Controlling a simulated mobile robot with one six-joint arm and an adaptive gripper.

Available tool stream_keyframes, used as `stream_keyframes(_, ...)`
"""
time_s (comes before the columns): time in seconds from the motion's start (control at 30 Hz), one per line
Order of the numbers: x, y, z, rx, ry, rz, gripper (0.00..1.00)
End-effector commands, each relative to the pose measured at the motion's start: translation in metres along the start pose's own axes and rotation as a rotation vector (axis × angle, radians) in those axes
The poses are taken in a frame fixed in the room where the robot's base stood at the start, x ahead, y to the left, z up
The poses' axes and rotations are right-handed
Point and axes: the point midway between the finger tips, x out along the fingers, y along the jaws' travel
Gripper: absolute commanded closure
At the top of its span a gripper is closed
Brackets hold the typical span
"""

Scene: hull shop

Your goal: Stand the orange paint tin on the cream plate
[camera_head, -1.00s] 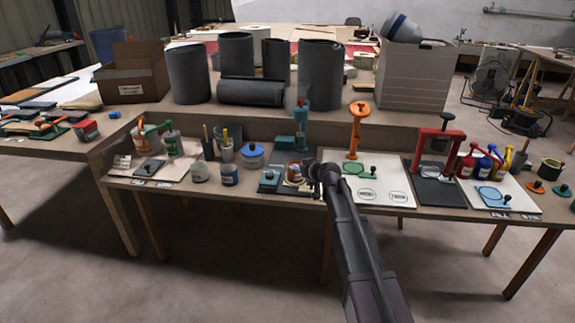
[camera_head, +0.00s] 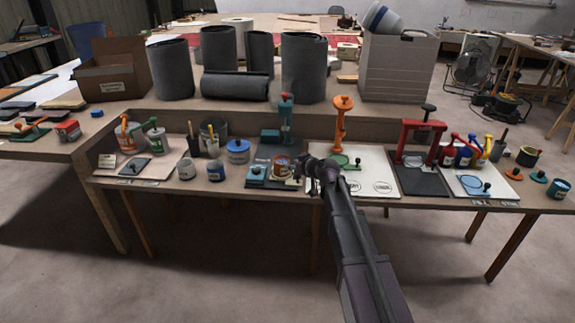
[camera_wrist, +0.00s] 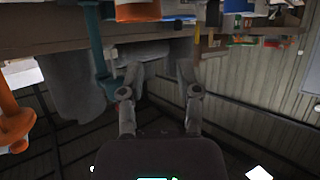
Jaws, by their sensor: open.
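A paint tin with an orange-brown band (camera_head: 281,164) stands on a dark board in the middle of the near table. My gripper (camera_head: 311,168) is just right of it in the head view, apart from it as far as I can see. In the wrist view my gripper's fingers (camera_wrist: 158,98) are spread with nothing between them. An orange tin (camera_wrist: 138,10) is cut off at the top of that view. A pale cream board (camera_head: 372,189) lies right of my gripper, with an orange press and a green disc on it. I cannot tell whether it is the plate named.
A teal press (camera_head: 286,122) stands behind the tin, and an orange press (camera_head: 341,120) stands behind my gripper. A red press (camera_head: 421,140) stands farther right. A blue tin (camera_head: 238,151) and several small pots are to the left. Grey rolls line the raised back table.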

Motion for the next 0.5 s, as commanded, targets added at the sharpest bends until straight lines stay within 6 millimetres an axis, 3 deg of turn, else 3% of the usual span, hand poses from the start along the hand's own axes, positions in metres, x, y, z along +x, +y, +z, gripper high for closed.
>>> stream_keyframes(0.33, -0.001, -0.001, 0.001, 0.001, -0.003, -0.001, 0.57)
stream_keyframes(0.5, -0.015, -0.006, 0.017, 0.021, -0.058, -0.015, 0.57)
